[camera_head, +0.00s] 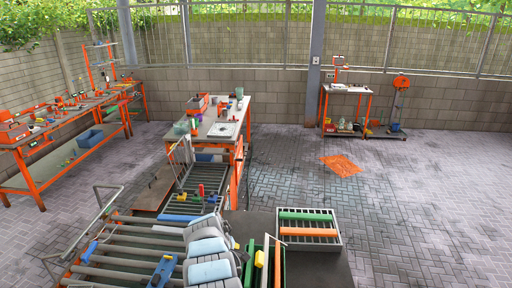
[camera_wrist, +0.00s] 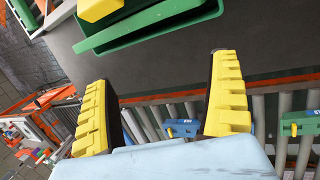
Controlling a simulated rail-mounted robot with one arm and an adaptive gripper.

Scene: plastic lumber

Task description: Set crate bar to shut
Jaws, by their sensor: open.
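A grey crate (camera_head: 334,242) with green and orange bars stands on the dark surface, right of the green one. A roller conveyor (camera_head: 125,245) with blue-handled parts lies left of my arm. A workbench (camera_head: 222,129) stands behind.

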